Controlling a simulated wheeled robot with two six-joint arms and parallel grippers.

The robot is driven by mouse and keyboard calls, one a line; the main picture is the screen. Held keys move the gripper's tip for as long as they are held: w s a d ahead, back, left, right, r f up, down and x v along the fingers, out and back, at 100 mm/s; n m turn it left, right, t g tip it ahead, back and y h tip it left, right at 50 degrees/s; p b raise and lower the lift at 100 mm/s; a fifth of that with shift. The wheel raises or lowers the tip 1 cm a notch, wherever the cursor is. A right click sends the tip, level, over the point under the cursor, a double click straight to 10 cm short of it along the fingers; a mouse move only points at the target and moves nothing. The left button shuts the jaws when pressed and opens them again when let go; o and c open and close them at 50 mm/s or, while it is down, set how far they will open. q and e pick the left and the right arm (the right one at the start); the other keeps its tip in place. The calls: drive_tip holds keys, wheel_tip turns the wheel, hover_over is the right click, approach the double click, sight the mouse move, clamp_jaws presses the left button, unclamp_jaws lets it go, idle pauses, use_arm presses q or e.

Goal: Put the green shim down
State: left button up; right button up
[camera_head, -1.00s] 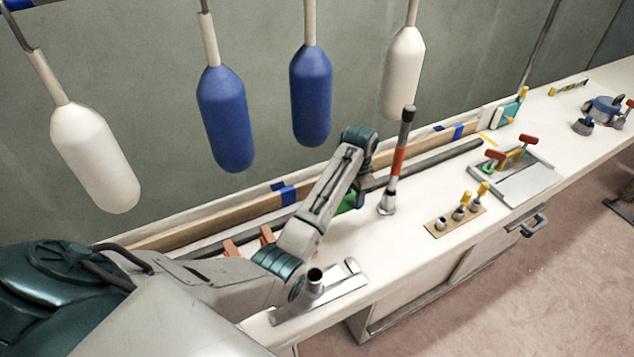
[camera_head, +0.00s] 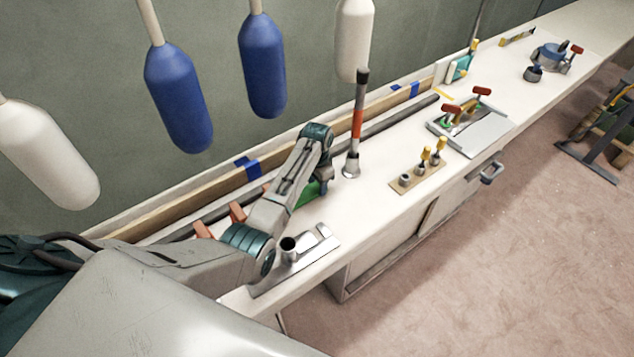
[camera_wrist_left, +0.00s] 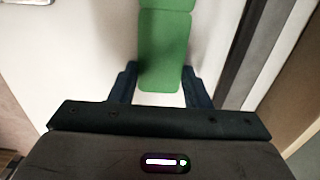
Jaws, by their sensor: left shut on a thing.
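The green shim (camera_wrist_left: 163,52) is a flat green piece between the fingers of my left gripper (camera_wrist_left: 160,88) in the left wrist view. The gripper is shut on it, with the shim reaching forward past the fingertips. In the head view the green shim (camera_head: 312,192) shows partly behind my left arm, low over the white bench. My left gripper (camera_head: 318,184) is mostly hidden there by its own arm. I cannot tell whether the shim touches the bench top. My right gripper is not in view.
A steel plate with a tube (camera_head: 290,262) lies in front of my left arm. An orange-banded rod (camera_head: 356,130) stands on the bench to the right, near a holder (camera_head: 412,180) with yellow-topped pieces. Orange clamps (camera_head: 238,212) are at left. Blue and white fenders hang behind.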

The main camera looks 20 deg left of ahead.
use_arm(q)
drive_tip(key=o, duration=1)
drive_tip(key=shift+f, duration=0.1)
